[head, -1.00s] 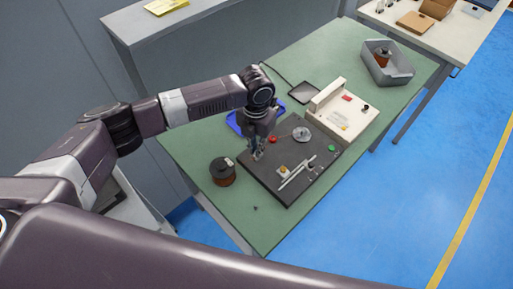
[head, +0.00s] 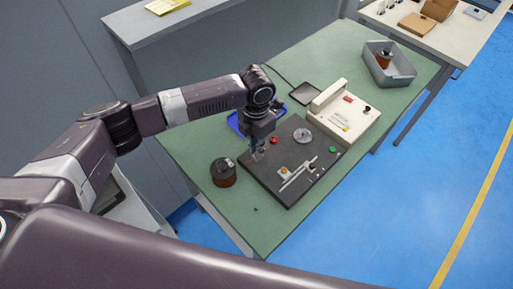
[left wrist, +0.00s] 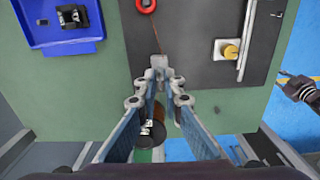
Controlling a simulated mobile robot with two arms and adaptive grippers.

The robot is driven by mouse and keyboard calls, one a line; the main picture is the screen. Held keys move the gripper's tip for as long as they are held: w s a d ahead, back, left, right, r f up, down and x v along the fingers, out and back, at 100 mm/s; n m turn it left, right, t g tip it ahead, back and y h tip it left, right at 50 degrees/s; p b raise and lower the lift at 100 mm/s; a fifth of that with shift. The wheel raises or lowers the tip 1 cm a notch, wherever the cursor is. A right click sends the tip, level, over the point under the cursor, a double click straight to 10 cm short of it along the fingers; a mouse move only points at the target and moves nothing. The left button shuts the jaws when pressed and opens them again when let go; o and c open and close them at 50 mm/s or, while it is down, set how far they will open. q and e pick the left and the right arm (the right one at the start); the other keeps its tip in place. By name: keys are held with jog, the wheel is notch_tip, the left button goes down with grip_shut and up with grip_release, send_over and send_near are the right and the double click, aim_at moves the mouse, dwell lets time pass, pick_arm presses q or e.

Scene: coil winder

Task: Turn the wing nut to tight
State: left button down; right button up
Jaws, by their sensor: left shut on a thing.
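My left gripper (head: 257,156) points down at the left end of the dark board (head: 268,185). In the left wrist view its fingertips (left wrist: 159,82) are close together around a small grey metal piece (left wrist: 158,62) at the board's edge. The piece is probably the wing nut; its wings cannot be made out, and in the head view the fingers hide it. A thin copper-coloured wire runs from this piece past a red ring-shaped part (left wrist: 146,5). What looks like my right gripper (left wrist: 290,85) shows at the right of the wrist view, away from the board.
A dark spool with a copper-brown winding (head: 223,173) stands just left of the board. A blue tray (head: 238,124) lies behind the gripper. On the board are a grey disc (head: 302,135), a green button (head: 333,149) and a white rod (head: 297,176). A cream machine (head: 345,112) stands behind.

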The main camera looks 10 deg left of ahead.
pick_arm(q)
jog(key=c, duration=2.1)
grip_release()
jog(key=shift+r, duration=0.35)
notch_tip(320, 180, up, 11)
jog(key=shift+r, duration=0.1)
